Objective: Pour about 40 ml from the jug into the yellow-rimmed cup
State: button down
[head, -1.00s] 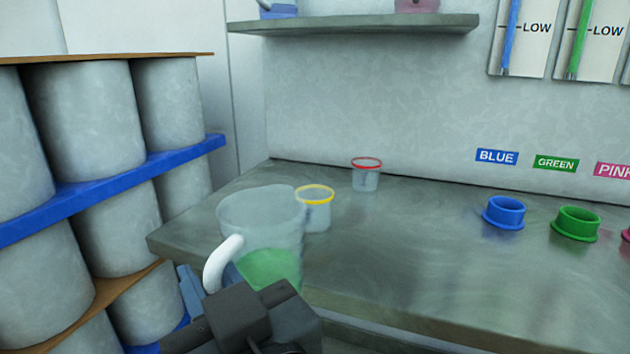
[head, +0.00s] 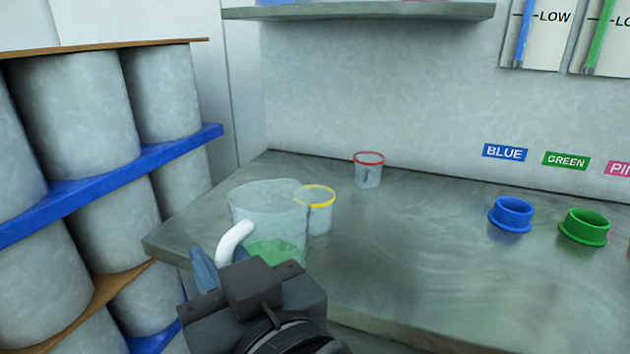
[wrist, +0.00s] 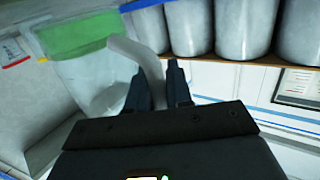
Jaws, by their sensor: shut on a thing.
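The clear jug (head: 262,207) holds green liquid low inside and has a white handle (head: 234,240). My gripper (head: 222,268) is shut on that handle, at the jug's near left side. The jug looks nearly upright, close to the counter's front left edge; I cannot tell if its base touches anything. The yellow-rimmed cup (head: 319,213) stands on the counter just right of the jug, partly overlapped by the jug's spout. In the wrist view the handle (wrist: 137,55) runs between the fingers, with the jug (wrist: 95,70) and its green liquid at upper left.
A red-rimmed cup (head: 368,171) stands farther back on the counter (head: 420,250). Blue (head: 511,214) and green (head: 584,227) rings sit at the right. A rack of grey drums (head: 75,110) with a blue beam stands at left. The counter's middle is clear.

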aim_at(237, 208)
jog(key=r+p, duration=0.1)
jog(key=w+r+m+g+p, duration=0.1)
jog(key=p, duration=0.1)
jog(key=w+r+m+p, duration=0.1)
jog(key=shift+d+g+p, duration=0.3)
jog(key=shift+d+p, duration=0.05)
jog(key=p, duration=0.1)
jog(key=w+r+m+p, duration=0.1)
jog(key=shift+w+d+g+h+p, duration=0.3)
jog(key=shift+g+h+p, duration=0.05)
jog(key=shift+g+h, duration=0.05)
jog(key=shift+w+d+r+m+g+p, duration=0.2)
jog(key=shift+w+m+g+p, duration=0.15)
jog(key=shift+w+p, duration=0.2)
jog(key=shift+w+d+r+m+g+p, duration=0.15)
jog(key=shift+w+m+g+p, duration=0.1)
jog(key=shift+w+m+p, duration=0.25)
jog(key=shift+w+d+r+m+g+p, duration=0.15)
jog(key=shift+w+d+m+g+p, duration=0.15)
jog(key=shift+g+p, duration=0.3)
jog(key=shift+w+r+m+g+p, duration=0.45)
jog(key=shift+w+p, duration=0.1)
jog(key=shift+p, duration=0.45)
jog(key=shift+w+d+r+m+g+p, duration=0.3)
jog(key=shift+w+r+m+g+p, duration=0.4)
jog(key=shift+p, duration=0.4)
jog(key=shift+w+d+r+g+p, duration=0.2)
jog(key=shift+w+r+g+p, duration=0.05)
jog(key=shift+w+r+p, duration=0.35)
